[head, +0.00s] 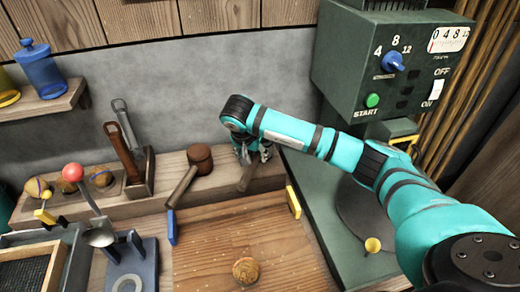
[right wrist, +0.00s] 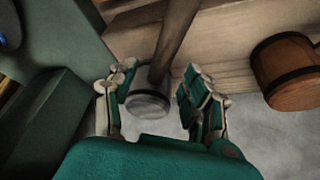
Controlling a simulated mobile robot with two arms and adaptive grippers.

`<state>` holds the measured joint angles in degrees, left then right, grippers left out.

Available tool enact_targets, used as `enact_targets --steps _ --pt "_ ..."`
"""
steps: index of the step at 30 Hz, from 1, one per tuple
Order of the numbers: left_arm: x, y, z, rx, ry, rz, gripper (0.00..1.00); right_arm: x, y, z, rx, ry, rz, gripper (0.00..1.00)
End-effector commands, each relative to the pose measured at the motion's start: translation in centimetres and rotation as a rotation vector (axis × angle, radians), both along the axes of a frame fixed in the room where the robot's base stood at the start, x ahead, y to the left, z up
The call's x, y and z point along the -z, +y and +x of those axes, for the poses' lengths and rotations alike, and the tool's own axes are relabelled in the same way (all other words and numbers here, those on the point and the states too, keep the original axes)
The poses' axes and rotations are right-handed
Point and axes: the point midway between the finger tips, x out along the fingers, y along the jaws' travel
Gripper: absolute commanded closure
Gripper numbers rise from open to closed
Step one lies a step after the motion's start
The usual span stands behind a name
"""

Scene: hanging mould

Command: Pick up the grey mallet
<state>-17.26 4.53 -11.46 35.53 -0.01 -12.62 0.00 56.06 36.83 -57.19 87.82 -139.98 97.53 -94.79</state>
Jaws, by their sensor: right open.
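The grey mallet shows in the right wrist view, with its round grey head (right wrist: 150,104) between my fingers and its brown handle running up the picture. In the head view its handle (head: 246,179) shows on the wooden ledge, and its head is mostly hidden by my gripper. My right gripper (head: 253,154) is over the mallet's head. In the right wrist view it (right wrist: 160,90) is open, one finger on each side of the head; I cannot tell whether either touches it. My left gripper is not in view.
A brown wooden mallet (head: 200,158) stands just left of the grey one; it also shows in the right wrist view (right wrist: 286,70). A green machine (head: 385,70) stands to the right. The grey wall (head: 190,85) is close behind. A round cookie-like piece (head: 246,270) lies on the board.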

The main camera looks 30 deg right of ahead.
Motion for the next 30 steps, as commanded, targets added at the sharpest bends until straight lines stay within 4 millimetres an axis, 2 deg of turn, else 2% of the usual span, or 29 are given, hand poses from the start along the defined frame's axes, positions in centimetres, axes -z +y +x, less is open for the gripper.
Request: enact_targets --steps 5,13,21,23,30 --pt "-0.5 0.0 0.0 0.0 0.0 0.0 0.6 1.2 -0.4 0.3 0.002 0.003 0.001 0.5" --pt "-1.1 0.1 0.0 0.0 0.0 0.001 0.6 4.6 -1.5 1.4 0.001 0.001 0.0 0.5" --pt "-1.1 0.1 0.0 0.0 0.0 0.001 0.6 5.0 -1.5 1.6 -0.001 -0.001 0.001 0.5" --pt "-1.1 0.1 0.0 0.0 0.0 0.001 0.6 5.0 -1.6 1.6 -0.001 -0.001 0.001 0.55" --pt "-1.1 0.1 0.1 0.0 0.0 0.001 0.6 5.0 -1.6 1.6 -0.001 -0.001 0.001 0.87"
